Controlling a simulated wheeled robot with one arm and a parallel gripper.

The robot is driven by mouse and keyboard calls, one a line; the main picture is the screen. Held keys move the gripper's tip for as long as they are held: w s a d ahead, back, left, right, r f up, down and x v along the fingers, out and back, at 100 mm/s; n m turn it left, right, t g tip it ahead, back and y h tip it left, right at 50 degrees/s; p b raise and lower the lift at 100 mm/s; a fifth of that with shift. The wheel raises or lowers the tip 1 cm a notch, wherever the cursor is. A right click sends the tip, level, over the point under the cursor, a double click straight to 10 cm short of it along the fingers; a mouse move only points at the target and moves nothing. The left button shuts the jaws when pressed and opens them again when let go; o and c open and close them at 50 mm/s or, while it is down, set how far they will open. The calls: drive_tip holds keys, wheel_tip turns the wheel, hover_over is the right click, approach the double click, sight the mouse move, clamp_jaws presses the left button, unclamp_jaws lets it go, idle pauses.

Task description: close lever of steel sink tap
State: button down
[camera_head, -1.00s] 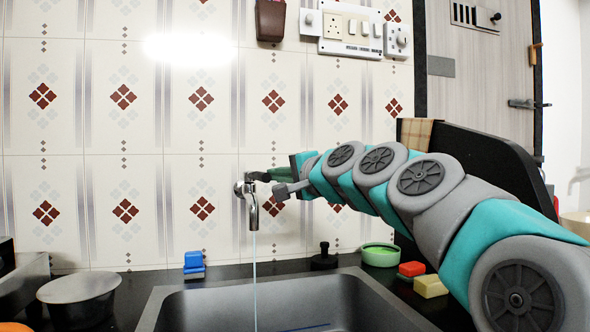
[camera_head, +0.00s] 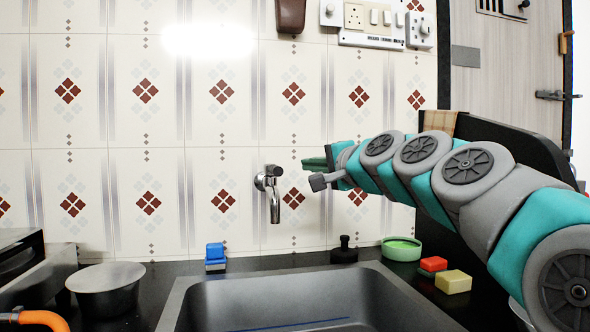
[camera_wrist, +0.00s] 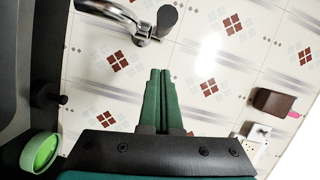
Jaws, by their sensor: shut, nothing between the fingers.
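The steel tap (camera_head: 271,190) is fixed to the tiled wall above the sink, its spout pointing down, with no water stream showing. Its lever (camera_head: 272,170) sits at the top of the tap body. In the wrist view the tap (camera_wrist: 122,14) and its dark lever end (camera_wrist: 167,18) show at the top, beyond my fingertips. My green-fingered gripper (camera_head: 314,163) is to the right of the tap, with a gap between them. In the wrist view my gripper (camera_wrist: 160,72) has its two fingers together with nothing between them.
The sink (camera_head: 310,295) lies below. A metal pot (camera_head: 105,288) is at left. Switches (camera_head: 380,18) are on the wall above.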

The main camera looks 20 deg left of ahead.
drive_tip(key=v, duration=1)
drive_tip(key=shift+s+a+b, duration=0.3)
drive_tip(key=shift+b, duration=0.1)
